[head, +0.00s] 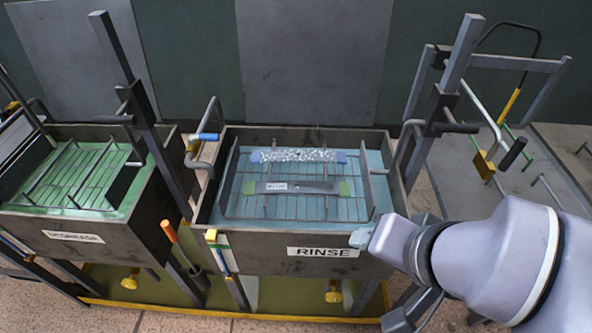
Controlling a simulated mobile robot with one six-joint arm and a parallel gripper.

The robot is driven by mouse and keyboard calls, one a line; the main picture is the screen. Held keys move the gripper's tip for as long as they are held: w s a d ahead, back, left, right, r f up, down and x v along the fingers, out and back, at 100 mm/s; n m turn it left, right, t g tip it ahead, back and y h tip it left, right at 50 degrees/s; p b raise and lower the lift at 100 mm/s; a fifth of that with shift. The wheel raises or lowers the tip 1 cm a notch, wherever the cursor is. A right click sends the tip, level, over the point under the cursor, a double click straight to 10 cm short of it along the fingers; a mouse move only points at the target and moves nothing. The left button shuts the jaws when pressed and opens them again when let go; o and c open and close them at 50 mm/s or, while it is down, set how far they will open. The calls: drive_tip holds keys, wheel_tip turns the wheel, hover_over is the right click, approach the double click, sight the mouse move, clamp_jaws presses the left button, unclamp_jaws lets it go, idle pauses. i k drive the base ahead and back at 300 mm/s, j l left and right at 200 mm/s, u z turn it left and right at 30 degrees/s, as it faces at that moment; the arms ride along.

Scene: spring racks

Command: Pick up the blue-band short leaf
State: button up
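The blue-band short leaf (298,155) lies across the back of the wire rack in the rinse tank. Its middle is speckled silver-white and blue bands mark both ends. A darker leaf with green ends (300,188) and a small white label lies in front of it on the same rack (235,209). My gripper (360,238) is over the front right rim of the rinse tank, to the right of and nearer than both leaves, apart from them. Its fingers are small and seen from behind, so whether they are open is unclear.
The rinse tank (255,261) has raised walls, and rack uprights stand at both sides of the leaves. A blue-gripped bent handle (208,137) rises at its left. The degrease tank (120,245) stands left. A post frame with levers (445,110) stands right.

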sight(279, 155)
drive_tip(key=i+j+u, duration=0.65)
drive_tip(key=u, duration=0.25)
drive_tip(key=i, duration=0.1)
